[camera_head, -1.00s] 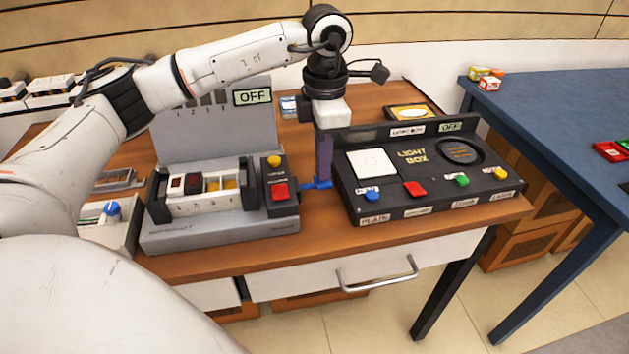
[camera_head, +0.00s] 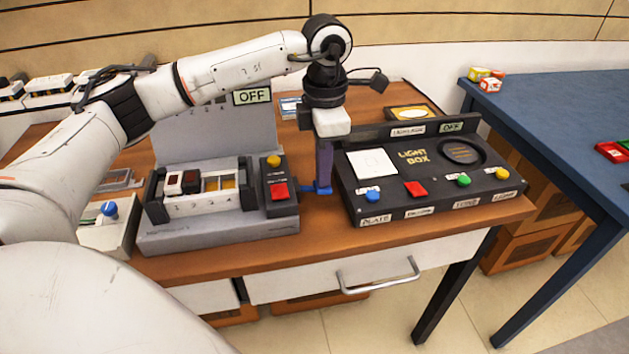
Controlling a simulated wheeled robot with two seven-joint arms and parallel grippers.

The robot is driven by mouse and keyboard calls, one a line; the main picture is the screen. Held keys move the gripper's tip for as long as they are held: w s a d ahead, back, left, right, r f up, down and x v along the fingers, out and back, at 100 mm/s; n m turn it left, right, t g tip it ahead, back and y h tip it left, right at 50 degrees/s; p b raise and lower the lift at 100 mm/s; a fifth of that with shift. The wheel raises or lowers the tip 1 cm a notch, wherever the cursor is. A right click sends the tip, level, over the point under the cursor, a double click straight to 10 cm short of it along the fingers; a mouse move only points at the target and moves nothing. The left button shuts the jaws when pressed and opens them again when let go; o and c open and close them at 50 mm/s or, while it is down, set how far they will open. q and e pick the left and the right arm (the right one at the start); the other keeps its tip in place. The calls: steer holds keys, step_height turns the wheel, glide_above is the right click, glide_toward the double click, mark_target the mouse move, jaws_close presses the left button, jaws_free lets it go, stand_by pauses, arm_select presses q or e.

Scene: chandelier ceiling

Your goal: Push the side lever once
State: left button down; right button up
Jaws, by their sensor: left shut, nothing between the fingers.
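The grey machine (camera_head: 215,240) stands on the wooden table, with numbered slots, an OFF sign (camera_head: 252,97), a yellow button (camera_head: 273,161) and a red button (camera_head: 280,191). A small blue piece (camera_head: 310,189) shows low beside its right side, apparently the side lever; the fingertips partly cover it. My left gripper (camera_head: 323,185) points down in the gap between this machine and the black light box (camera_head: 420,205). Its fingers are shut and empty, with the tips at the blue piece. I cannot tell whether they touch it. My right gripper is out of view.
The light box carries coloured buttons and stands close to the right of my left gripper. A control with a blue knob (camera_head: 109,208) sits at the left. A blue table (camera_head: 560,110) stands to the right. The table's front edge strip is clear.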

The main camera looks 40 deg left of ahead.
arm_select(q)
step_height(320, 180, up, 8)
steer(key=p, duration=0.6)
stand_by(0.4)
stand_by(0.4)
